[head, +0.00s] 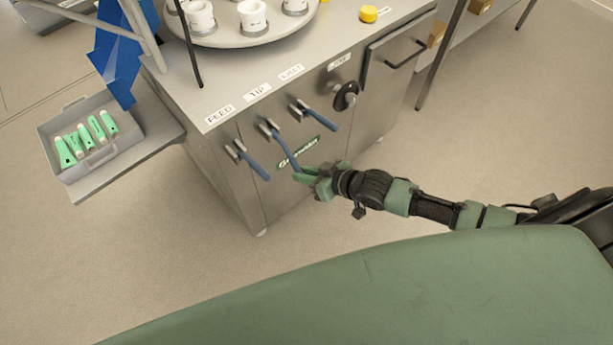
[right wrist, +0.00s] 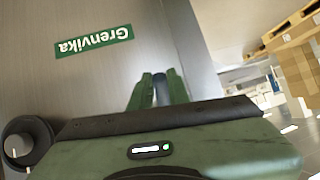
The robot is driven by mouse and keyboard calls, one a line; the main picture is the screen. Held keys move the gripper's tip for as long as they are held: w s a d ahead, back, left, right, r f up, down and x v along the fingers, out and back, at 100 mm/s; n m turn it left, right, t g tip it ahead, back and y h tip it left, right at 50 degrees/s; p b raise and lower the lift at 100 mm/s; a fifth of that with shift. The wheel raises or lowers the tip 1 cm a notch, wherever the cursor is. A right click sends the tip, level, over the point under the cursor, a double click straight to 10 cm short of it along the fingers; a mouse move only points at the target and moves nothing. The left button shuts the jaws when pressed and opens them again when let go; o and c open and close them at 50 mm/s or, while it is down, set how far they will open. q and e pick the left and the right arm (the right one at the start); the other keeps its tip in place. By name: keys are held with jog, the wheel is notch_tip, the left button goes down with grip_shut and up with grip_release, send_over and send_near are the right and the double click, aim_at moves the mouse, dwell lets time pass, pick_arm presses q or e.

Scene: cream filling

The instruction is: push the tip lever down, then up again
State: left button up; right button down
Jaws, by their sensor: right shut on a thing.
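The tip lever (head: 283,147) is the middle of three blue-handled levers on the front of the steel machine, below the TIP label (head: 258,91). It slants more steeply downward than the levers on either side. My right gripper (head: 303,174) is shut on the lower end of its blue handle. In the right wrist view, the fingers (right wrist: 159,90) close around the dark blue handle, which is mostly hidden between them. My left gripper is not in view.
The feed lever (head: 253,164) is to the left and the eject lever (head: 320,120) to the right. A black knob (head: 345,96) sits farther right. A grey tray (head: 52,143) of several green tubes stands on a side shelf. The floor in front is clear.

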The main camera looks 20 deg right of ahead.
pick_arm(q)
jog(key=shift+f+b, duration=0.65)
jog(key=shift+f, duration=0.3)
pick_arm(e)
jog(key=shift+w+a+f+t+y, duration=0.1)
jog(key=shift+w+f+t+y, duration=0.2)
jog(key=shift+f+t, duration=0.3)
jog(key=c, duration=1.3)
grip_release()
jog(key=shift+w, duration=0.1)
jog(key=shift+c, duration=0.2)
pick_arm(q)
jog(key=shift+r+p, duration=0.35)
jog(key=shift+p, duration=0.05)
pick_arm(e)
jog(key=v, duration=0.7)
jog(key=shift+s+r, duration=0.25)
